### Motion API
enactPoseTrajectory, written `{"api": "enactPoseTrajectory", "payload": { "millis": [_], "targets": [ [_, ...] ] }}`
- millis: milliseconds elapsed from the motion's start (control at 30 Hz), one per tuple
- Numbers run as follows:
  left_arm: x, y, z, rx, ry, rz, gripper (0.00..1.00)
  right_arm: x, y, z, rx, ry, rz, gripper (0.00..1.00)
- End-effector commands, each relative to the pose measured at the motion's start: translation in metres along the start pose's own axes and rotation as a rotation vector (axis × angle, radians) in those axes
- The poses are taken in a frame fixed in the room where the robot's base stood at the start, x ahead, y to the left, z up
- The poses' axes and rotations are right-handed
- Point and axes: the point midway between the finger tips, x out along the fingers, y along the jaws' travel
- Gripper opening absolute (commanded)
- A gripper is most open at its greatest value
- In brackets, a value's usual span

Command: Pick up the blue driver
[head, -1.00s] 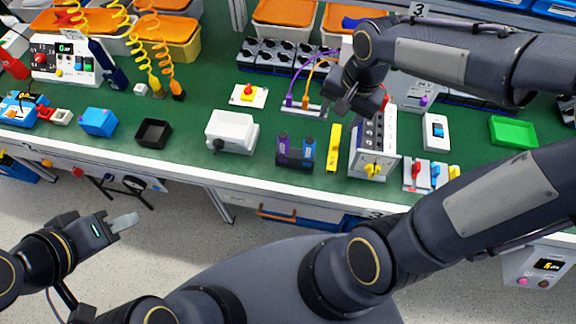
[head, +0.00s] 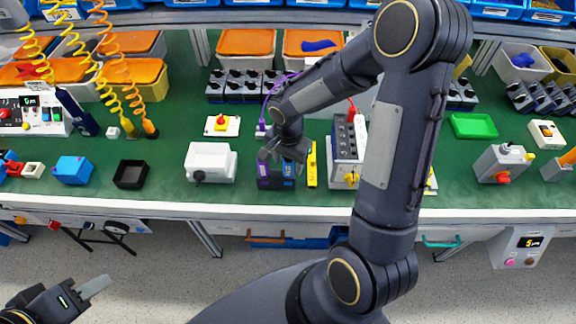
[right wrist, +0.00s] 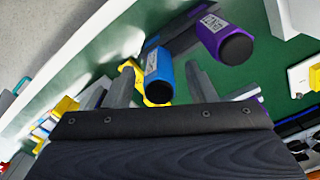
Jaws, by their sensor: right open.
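The blue driver (head: 289,169) stands in a dark holder (head: 276,184) near the front of the green bench, just right of the purple driver (head: 264,170). My right gripper (head: 281,157) is over the holder, at the tops of the drivers, and partly hides them. In the right wrist view, the blue driver (right wrist: 158,75) shows between the open fingers of my right gripper (right wrist: 180,90), nearer the left finger. The purple driver (right wrist: 224,40) is beyond it, to the upper right. My left gripper (head: 90,292) is low at the left, away from the bench; its opening is unclear.
A yellow tool (head: 312,165) lies just right of the holder, and a grey switch box (head: 347,140) stands beyond it. A white box (head: 210,161) is to the left. My right forearm hides part of the bench.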

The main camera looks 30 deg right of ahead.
Motion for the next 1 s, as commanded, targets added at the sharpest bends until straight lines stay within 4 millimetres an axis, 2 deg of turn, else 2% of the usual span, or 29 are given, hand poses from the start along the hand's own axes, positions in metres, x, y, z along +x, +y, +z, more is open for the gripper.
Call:
{"api": "enactPoseTrajectory", "payload": {
  "millis": [233,633,867,1000],
  "targets": [
    [0.0,0.0,0.0,0.0,0.0,0.0,0.36,0.003,0.0,0.0,0.0,0.0,-0.001,0.51],
    [0.0,0.0,0.0,0.0,0.0,0.0,0.36,0.002,0.0,0.0,0.0,0.0,-0.001,0.01],
    [0.0,0.0,0.0,0.0,0.0,0.0,0.36,0.0,0.0,0.0,0.0,0.001,-0.002,0.01],
    [0.002,-0.001,0.001,0.0,0.0,0.0,0.36,-0.015,-0.001,-0.001,0.001,0.004,-0.006,0.01]
  ]
}}
